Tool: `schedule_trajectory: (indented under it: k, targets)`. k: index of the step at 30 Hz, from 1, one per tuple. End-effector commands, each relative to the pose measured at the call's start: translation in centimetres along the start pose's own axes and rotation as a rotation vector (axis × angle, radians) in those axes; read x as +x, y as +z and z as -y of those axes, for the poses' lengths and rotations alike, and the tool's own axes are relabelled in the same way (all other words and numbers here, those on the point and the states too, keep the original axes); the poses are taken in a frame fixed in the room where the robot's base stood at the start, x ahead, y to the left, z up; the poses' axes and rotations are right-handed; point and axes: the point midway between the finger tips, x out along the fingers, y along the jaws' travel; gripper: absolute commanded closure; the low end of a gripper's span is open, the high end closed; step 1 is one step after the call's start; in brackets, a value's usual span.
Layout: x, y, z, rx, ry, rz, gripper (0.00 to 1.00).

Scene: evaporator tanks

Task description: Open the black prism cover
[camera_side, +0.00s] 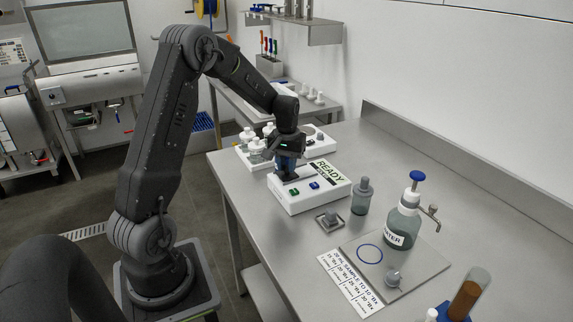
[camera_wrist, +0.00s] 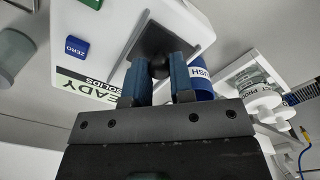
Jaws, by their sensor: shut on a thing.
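The white instrument (camera_side: 318,193) with a READY display stands on the steel bench, and it also fills the upper left of the wrist view (camera_wrist: 130,22). Its black prism cover (camera_wrist: 163,40) shows as a dark square plate with a round dark knob (camera_wrist: 158,69). My gripper (camera_wrist: 159,78) has its two blue fingers shut on this knob from either side. In the side view my gripper (camera_side: 287,163) points down over the left part of the instrument and hides most of the cover. I cannot tell how far the cover is raised.
A tray of white-capped bottles (camera_side: 257,150) stands behind the instrument. A grey-capped bottle (camera_side: 362,196), a small square dish (camera_side: 329,221) and a WATER bottle (camera_side: 402,228) stand to the right. A blue button marked ZERO (camera_wrist: 75,47) is on the instrument.

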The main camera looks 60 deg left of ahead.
Motion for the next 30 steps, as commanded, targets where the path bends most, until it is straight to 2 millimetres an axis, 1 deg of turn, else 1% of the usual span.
schedule_trajectory:
  k: [6,10,14,22,23,30]
  targets:
    - [0.1,-2.3,-2.3,0.002,-0.001,0.0,1.0]
    - [0.0,-3.5,-3.4,0.0,-0.001,-0.001,1.0]
    - [0.0,-3.9,-3.9,-0.001,-0.001,-0.001,1.0]
    - [0.0,-3.9,-3.9,-0.001,-0.002,-0.001,1.0]
    - [0.0,-3.9,-3.9,-0.001,-0.002,-0.001,0.75]
    - [0.0,-3.9,-3.9,-0.001,-0.002,0.0,0.52]
